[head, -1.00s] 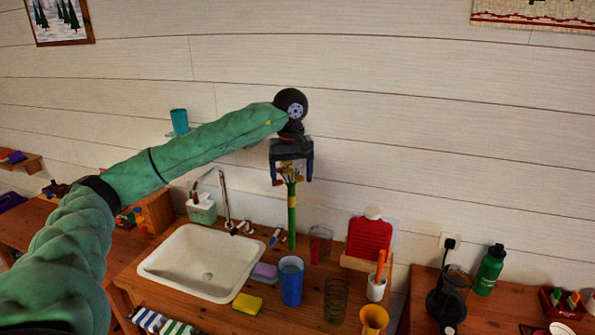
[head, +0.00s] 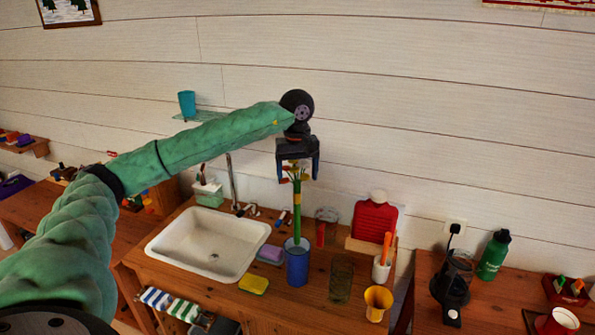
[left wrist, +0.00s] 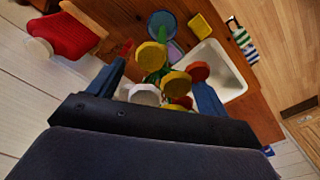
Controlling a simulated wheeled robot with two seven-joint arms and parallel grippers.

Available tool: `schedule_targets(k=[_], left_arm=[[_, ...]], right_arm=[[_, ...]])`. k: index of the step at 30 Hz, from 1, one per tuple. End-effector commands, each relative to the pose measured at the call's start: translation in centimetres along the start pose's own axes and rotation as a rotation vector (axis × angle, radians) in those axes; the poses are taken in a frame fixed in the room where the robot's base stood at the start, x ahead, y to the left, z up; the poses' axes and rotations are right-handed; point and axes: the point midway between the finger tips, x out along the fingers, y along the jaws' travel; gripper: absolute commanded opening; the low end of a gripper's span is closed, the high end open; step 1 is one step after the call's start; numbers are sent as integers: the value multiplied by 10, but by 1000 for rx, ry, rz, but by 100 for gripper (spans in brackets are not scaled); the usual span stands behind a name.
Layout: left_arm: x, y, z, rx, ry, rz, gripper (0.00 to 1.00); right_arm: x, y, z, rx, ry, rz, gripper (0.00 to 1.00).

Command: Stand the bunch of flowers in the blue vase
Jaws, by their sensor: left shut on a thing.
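The bunch of flowers has a long green stem bundle (head: 297,212) and hangs upright from my left gripper (head: 298,176), which is shut on it near the top. In the left wrist view the yellow, white and red flower heads (left wrist: 177,82) show between the fingers (left wrist: 165,85). The blue vase (head: 297,266) stands upright on the wooden counter, directly below the gripper. The lower end of the stems meets the vase's mouth in the head view; I cannot tell whether it is inside or just above the rim. My right gripper is not in view.
The white sink (head: 205,243) lies left of the vase, with a yellow sponge (head: 254,285) and purple sponge (head: 271,254) between. A glass (head: 326,227) stands behind.

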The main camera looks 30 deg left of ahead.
Motion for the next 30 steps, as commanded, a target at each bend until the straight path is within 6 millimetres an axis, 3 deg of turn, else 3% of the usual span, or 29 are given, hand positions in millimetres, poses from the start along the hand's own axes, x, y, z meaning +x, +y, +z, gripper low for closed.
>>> schedule_targets(k=[30], left_arm=[[0, 2, 1, 0, 0, 0, 55]], right_arm=[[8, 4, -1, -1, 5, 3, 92]])
